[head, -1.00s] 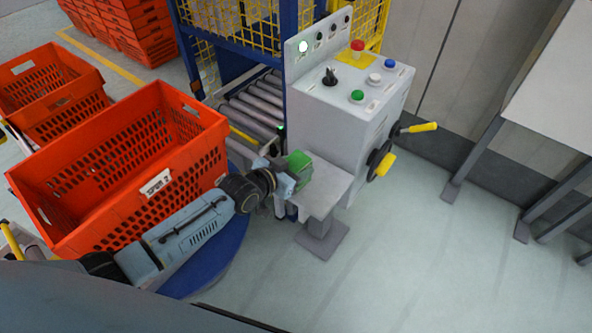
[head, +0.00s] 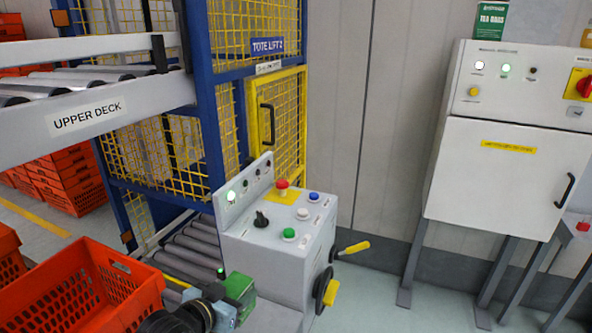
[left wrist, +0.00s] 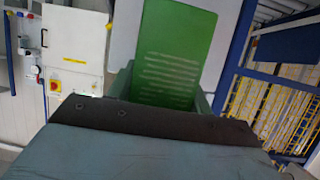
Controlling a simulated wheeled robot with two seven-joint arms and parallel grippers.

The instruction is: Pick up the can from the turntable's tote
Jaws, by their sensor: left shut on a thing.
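My left gripper (head: 232,301) is shut on a green box-like thing (head: 240,287), low in the head view in front of the control box. In the left wrist view the green thing (left wrist: 176,58) has a flat face with pale lines of print and stands up between the fingers. An orange tote (head: 138,290) with slotted walls is left of the gripper, cut off by the picture's edge. I see no can in the part of it that shows. The turntable is not visible now. My right gripper is not in view.
A control box (head: 262,262) with coloured buttons stands close beside the held thing. Behind it are a yellow-mesh lift (head: 255,35) and rollers (head: 185,255). A white cabinet (head: 510,180) stands at right, with a green tea bags box (head: 490,22) on top.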

